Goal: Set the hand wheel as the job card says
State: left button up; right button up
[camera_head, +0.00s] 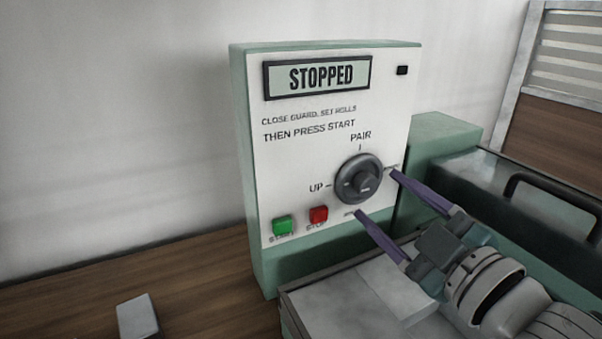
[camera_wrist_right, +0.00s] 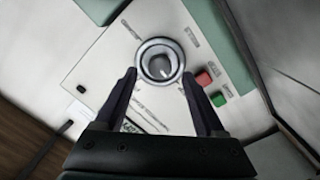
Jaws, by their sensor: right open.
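The hand wheel (camera_head: 359,178) is a dark round wheel with a raised hub on the white control panel (camera_head: 285,165). PAIR is printed above it and UP to its left. Other labels around it are blocked or too small to read. In the right wrist view the wheel (camera_wrist_right: 159,62) has a pale rim and a small light mark on its hub; which label it points to I cannot tell. My right gripper (camera_head: 375,192) is open, its two purple fingers reaching toward the wheel's lower right side. In the wrist view its fingertips (camera_wrist_right: 158,74) stand either side of the wheel. No job card is readable.
The display (camera_head: 318,77) reads STOPPED. A green START button (camera_head: 282,225) and a red STOP button (camera_head: 318,215) sit below left of the wheel. A dark cover with a black handle (camera_head: 545,190) is at the right. A pale grey block (camera_head: 137,315) shows at lower left.

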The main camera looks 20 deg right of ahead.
aim_at(364, 183)
jog(key=shift+w+a, duration=0.1)
jog(key=shift+w, duration=1.2)
grip_shut()
